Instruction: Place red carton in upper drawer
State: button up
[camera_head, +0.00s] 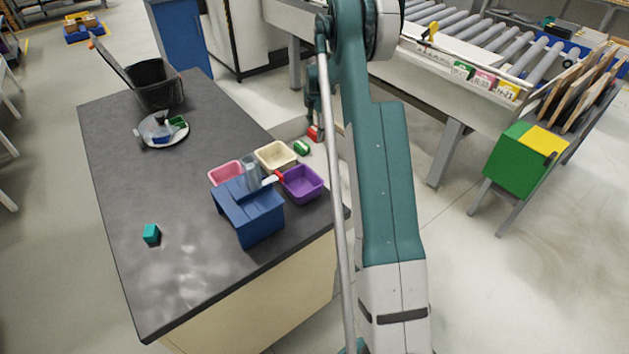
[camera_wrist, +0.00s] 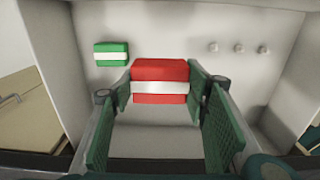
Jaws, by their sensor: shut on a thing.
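In the wrist view the red carton (camera_wrist: 160,82) sits between the two green finger pads. My gripper (camera_wrist: 160,92) is shut on it. In the head view my gripper (camera_head: 314,124) is small and partly hidden behind my arm. Pale walls surround the carton in the wrist view, like the inside of a drawer or box; I cannot tell which drawer. The carton's lower part and underside are hard to see.
A green-and-white carton (camera_wrist: 111,53) lies to the left of the red one; it also shows in the head view (camera_head: 301,147). Several small knobs (camera_wrist: 238,48) line the pale wall. The counter (camera_head: 190,215) holds bins, a blue box (camera_head: 262,222) and a teal cube (camera_head: 151,233).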

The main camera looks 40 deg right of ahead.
send_over(317, 164)
notch_tip(317, 164, down, 6)
jog(key=shift+r, duration=0.1)
dwell(0.4)
jog(key=shift+f+b, duration=0.65)
jog(key=shift+f, duration=2.45)
jog(key=shift+f+b, duration=0.45)
jog(key=shift+f, duration=1.45)
jog(key=shift+f, duration=0.15)
jog(key=o, duration=0.9)
